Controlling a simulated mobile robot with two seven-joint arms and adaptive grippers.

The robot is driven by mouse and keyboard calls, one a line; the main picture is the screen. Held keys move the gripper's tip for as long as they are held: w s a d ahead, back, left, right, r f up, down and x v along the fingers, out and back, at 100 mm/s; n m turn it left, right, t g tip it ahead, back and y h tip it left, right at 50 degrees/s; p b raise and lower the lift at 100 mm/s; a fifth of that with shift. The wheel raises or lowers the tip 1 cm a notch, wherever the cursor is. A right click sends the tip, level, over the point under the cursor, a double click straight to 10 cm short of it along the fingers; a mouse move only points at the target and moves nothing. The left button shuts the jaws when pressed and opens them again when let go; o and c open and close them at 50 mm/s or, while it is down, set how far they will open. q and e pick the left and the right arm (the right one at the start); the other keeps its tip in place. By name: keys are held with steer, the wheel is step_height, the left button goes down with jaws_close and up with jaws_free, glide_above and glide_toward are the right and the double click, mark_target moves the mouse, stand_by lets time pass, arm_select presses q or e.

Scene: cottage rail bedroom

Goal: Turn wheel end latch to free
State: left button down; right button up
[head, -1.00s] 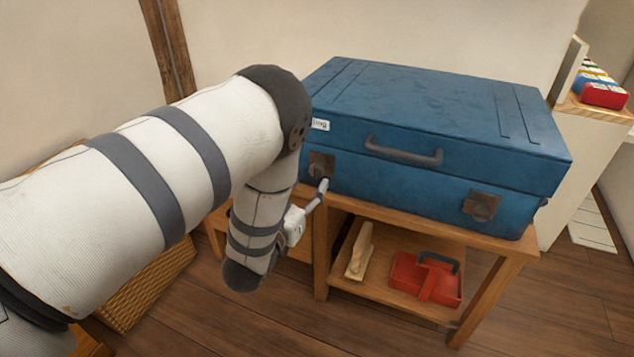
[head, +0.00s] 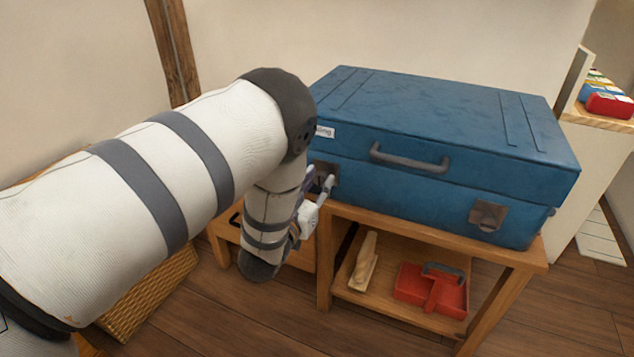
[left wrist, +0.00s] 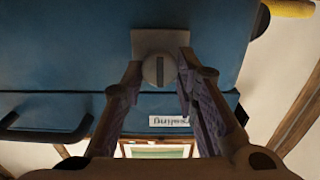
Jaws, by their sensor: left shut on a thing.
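The blue case (head: 440,125) lies closed on a wooden stand. Its left latch (head: 318,172) is partly hidden by my left gripper (head: 326,184). In the left wrist view, the latch shows as a metal plate (left wrist: 160,39) with a round slotted knob (left wrist: 159,70). The knob's slot runs upright in that picture. My left gripper's fingers (left wrist: 161,68) are shut on the knob, one on each side. The right latch (head: 487,215) sits on the case front, clear of my arm. My right gripper is not in view.
The case has a grey handle (head: 410,158) between its latches and a white label (head: 325,131) above the left latch. The wooden stand (head: 435,234) has a lower shelf with a red tool (head: 432,290) and a wooden piece (head: 364,262). A wicker basket (head: 150,290) is below my arm.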

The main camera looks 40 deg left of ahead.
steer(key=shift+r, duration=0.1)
arm_select(q)
steer(key=shift+a+r+n+p, duration=0.1)
steer(key=shift+r+n+p, duration=0.05)
steer(key=shift+n+p, duration=1.25)
steer(key=shift+n, duration=0.6)
steer(key=n+p, duration=0.1)
steer(key=n, duration=0.1)
steer(key=shift+n, duration=0.4)
steer(key=n+p, duration=0.1)
steer(key=n, duration=0.1)
steer(key=shift+a+n, duration=0.1)
steer(key=shift+n, duration=0.2)
steer(key=n, duration=0.3)
steer(key=shift+f+n, duration=0.3)
steer(key=n, duration=0.4)
steer(key=shift+f+n, duration=0.1)
steer(key=shift+n, duration=0.2)
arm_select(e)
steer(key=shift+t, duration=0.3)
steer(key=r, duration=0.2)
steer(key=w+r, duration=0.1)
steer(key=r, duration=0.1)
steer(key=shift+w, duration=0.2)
